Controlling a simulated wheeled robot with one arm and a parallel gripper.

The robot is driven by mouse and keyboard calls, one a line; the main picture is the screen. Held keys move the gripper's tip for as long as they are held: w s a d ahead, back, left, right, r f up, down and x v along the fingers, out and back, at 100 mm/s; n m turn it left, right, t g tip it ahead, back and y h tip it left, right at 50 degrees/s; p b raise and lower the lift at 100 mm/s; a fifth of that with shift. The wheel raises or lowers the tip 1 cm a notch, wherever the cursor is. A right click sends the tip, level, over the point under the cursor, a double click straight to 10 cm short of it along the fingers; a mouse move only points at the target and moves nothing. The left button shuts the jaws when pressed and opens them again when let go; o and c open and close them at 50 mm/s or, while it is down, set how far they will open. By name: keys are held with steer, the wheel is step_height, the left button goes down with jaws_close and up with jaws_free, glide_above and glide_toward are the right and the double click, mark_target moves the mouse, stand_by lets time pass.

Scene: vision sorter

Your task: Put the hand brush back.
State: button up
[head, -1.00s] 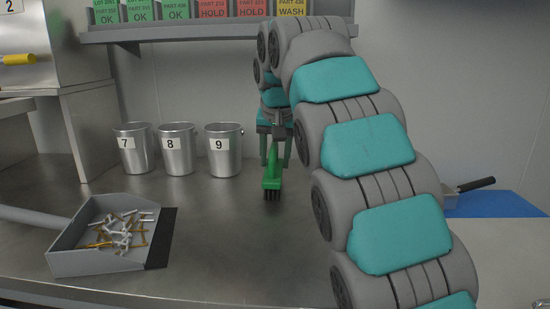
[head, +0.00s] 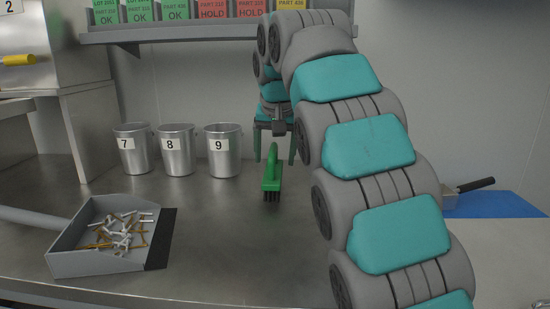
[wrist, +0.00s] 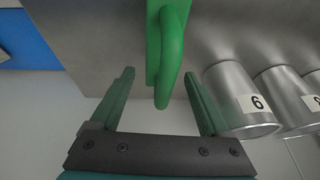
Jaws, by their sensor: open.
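The green hand brush (head: 271,178) stands on the steel bench, dark bristles down and handle up. My gripper (head: 274,158) is open just behind and above it, with a finger on either side of the handle. In the wrist view the brush handle (wrist: 172,55) reaches between the spread fingers of my gripper (wrist: 160,74), with a gap on each side. The far end of the brush is cut off by the top of that view.
Metal cups 7 (head: 133,150), 8 (head: 177,152) and 9 (head: 222,152) stand left of the brush. A grey dustpan (head: 95,262) holding several small metal parts lies front left. A blue mat (head: 500,206) is at right. A shelf (head: 185,33) with labelled bins hangs above.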

steer(key=p+v, duration=0.2)
steer(key=v, duration=0.3)
steer(key=shift+r, duration=0.25)
steer(key=shift+s+r, duration=0.2)
steer(key=shift+r, duration=0.2)
